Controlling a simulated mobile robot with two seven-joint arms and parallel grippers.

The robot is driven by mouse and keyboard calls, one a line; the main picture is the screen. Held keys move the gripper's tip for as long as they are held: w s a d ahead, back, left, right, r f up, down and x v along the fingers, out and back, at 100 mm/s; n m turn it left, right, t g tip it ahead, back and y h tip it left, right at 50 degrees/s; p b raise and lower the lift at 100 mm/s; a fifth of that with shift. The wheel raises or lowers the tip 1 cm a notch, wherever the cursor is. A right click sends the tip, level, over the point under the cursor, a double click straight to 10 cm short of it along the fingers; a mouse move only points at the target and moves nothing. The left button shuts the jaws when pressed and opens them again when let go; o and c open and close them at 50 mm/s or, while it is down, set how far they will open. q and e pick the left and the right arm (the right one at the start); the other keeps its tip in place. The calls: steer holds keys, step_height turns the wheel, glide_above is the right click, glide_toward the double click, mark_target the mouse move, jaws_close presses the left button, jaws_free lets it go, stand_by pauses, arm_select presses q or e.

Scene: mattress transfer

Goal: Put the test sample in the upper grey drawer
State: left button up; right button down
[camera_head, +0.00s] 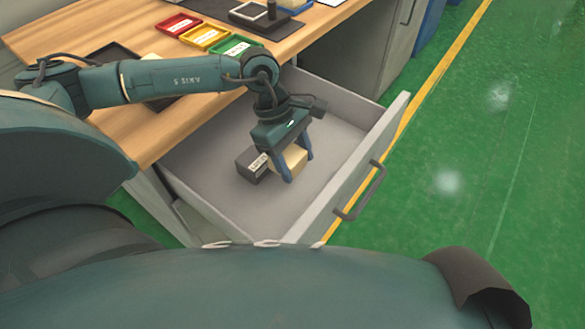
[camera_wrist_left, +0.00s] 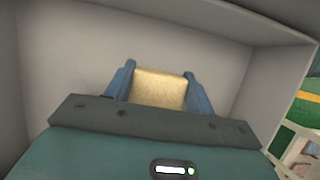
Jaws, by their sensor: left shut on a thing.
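The grey drawer (camera_head: 345,195) is pulled out below the wooden table, its handle on the front panel. My left gripper (camera_head: 298,169) points down inside the open drawer. Its blue fingers are shut on a tan block (camera_head: 293,157), which looks like the test sample. In the left wrist view the block (camera_wrist_left: 160,90) sits between both fingers (camera_wrist_left: 159,70), with the drawer walls around it. Whether the block touches the drawer floor I cannot tell. A dark box with a white label (camera_head: 252,166) is in the drawer, just left of the block. My right gripper does not show.
The wooden table (camera_head: 180,115) carries red (camera_head: 178,24), yellow (camera_head: 205,37) and green (camera_head: 230,47) trays and a dark mat. A grey cabinet (camera_head: 375,40) stands behind the drawer. The green floor (camera_head: 480,190) to the right is clear.

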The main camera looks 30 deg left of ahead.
arm_select(q)
step_height(320, 180, down, 5)
steer(key=shift+r+b, duration=0.2)
steer(key=shift+b, duration=0.2)
steer(key=shift+f, duration=0.2)
steer(key=o, duration=1.1)
steer(key=shift+c, duration=0.2)
steer(key=shift+r, duration=0.1)
